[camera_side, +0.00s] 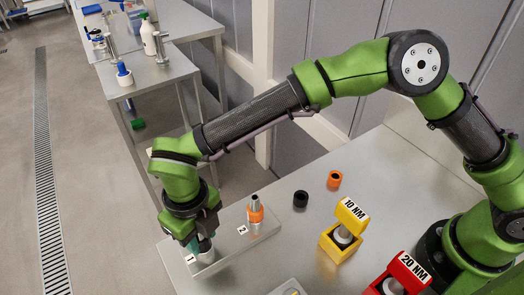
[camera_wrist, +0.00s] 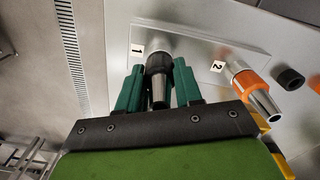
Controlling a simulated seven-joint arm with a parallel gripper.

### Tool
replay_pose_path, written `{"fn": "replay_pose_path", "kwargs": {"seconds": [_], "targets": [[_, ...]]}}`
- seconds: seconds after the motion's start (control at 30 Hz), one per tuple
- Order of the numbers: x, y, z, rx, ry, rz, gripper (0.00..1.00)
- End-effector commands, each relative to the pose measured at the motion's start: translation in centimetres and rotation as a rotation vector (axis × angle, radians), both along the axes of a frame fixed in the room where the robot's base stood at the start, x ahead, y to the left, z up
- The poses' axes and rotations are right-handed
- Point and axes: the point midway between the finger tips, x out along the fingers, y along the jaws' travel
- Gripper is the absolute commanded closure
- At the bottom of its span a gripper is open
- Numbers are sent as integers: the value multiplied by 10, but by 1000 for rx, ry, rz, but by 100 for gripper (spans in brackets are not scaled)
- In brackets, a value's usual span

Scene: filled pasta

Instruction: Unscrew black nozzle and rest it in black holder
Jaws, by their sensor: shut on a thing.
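The black nozzle (camera_wrist: 158,92), a dark collar with a tapered grey metal tip, stands at the spot labelled 1 on the plate (camera_side: 228,247). My gripper (camera_wrist: 158,72) has its green fingers on either side of it and is shut on it. In the side view my gripper (camera_side: 201,241) points down at the plate's near left end and hides most of the nozzle. A white base shows just below the fingers. The black holder (camera_side: 300,199) is a short black ring on the table, right of the plate, and looks empty. It also shows in the wrist view (camera_wrist: 290,79).
An orange nozzle (camera_side: 255,211) stands at spot 2, close to my gripper. An orange ring (camera_side: 334,179) sits behind the black holder. A yellow 10 NM block (camera_side: 342,243) and a red 20 NM block (camera_side: 402,274) stand to the right. The table around the black holder is clear.

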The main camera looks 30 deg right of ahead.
Motion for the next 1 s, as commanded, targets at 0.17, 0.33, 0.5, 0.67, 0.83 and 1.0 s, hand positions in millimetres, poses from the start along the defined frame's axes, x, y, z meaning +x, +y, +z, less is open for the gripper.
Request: {"fn": "replay_pose_path", "kwargs": {"seconds": [0.17,0.33,0.5,0.67,0.83,1.0], "targets": [[-1,0,0,1,1,56,100],[0,0,0,0,1,222,100],[0,0,0,0,1,250,100],[0,0,0,0,1,248,53],[0,0,0,0,1,247,36],[0,0,0,0,1,246,36]]}}
